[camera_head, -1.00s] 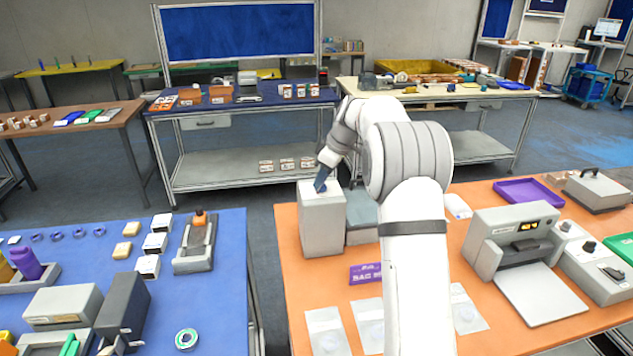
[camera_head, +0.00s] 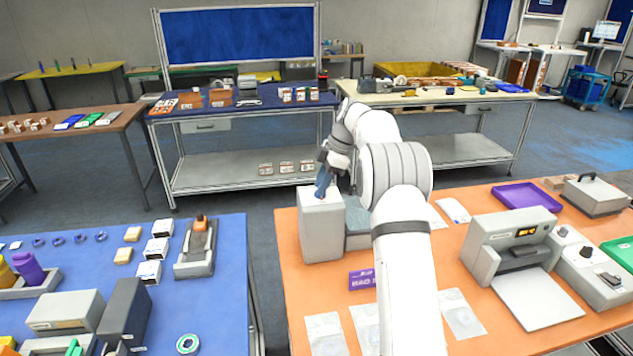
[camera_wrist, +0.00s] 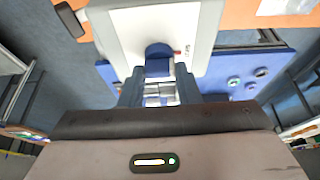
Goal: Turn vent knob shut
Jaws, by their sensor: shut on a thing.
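The vent knob (camera_wrist: 159,52) is blue and sits on top of a grey box; red marks show beside it in the wrist view. The grey box (camera_head: 321,228) stands at the left end of the orange table, and its pale top (camera_wrist: 120,30) also shows in the wrist view. My gripper (camera_head: 320,193) is at the top of this box. In the wrist view my gripper (camera_wrist: 160,78) has its fingers shut on the knob. The fingers hide part of the knob, and its exact turn angle is hard to tell.
A lower grey unit (camera_head: 357,222) stands right beside the box. A purple packet (camera_head: 361,279) and several clear bags lie in front on the orange table (camera_head: 296,300). A sealing machine (camera_head: 510,240) stands to the right. The blue table (camera_head: 220,300) is across a gap at left.

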